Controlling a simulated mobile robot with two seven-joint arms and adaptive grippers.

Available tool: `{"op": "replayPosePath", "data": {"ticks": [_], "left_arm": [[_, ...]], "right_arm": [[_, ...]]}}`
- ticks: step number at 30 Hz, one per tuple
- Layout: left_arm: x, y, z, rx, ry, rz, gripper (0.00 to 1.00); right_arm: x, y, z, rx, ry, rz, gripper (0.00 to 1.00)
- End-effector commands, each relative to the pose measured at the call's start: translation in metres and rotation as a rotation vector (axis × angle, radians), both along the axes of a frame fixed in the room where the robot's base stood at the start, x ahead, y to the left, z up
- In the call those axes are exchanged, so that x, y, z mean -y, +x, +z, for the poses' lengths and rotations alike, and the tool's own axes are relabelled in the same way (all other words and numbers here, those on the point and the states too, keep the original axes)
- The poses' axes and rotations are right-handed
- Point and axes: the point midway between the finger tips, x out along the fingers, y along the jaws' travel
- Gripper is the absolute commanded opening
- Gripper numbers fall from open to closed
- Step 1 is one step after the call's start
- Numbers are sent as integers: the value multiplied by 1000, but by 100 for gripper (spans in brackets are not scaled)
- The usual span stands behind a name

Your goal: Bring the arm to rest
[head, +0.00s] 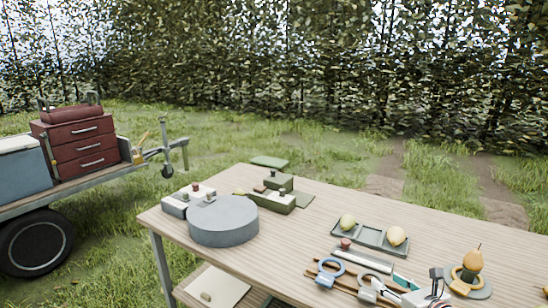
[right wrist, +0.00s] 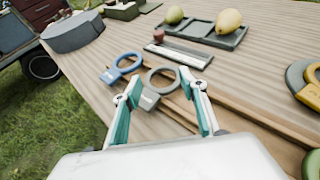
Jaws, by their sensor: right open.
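My right gripper (head: 404,288) is at the lower right of the head view, over the near part of the wooden table (head: 300,228). In the right wrist view its two teal-padded fingers (right wrist: 163,92) are apart, with nothing held between them. Beyond the fingertips lie a blue ring tool (right wrist: 127,63) and a grey ring tool (right wrist: 163,80). Whether the fingers touch the grey one, I cannot tell. My left gripper is not in view.
A dark tray (head: 371,238) holds two pears, one green (head: 348,222) and one pale yellow (head: 396,236). A grey round block (head: 223,222) is at the left.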

Motion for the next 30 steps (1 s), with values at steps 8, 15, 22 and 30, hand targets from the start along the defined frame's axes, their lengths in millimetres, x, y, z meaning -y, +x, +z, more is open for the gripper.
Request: {"op": "replayPosePath", "data": {"ticks": [8, 15, 22, 30], "left_arm": [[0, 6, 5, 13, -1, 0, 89], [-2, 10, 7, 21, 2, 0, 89], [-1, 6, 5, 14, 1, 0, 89], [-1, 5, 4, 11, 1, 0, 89]], "right_arm": [[-48, -29, -15, -73, 248, -101, 42], [-88, -76, -24, -180, 651, -337, 42], [-76, -149, -33, -270, 1191, -803, 42], [-17, -231, -49, -205, 1581, -1301, 42]]}}
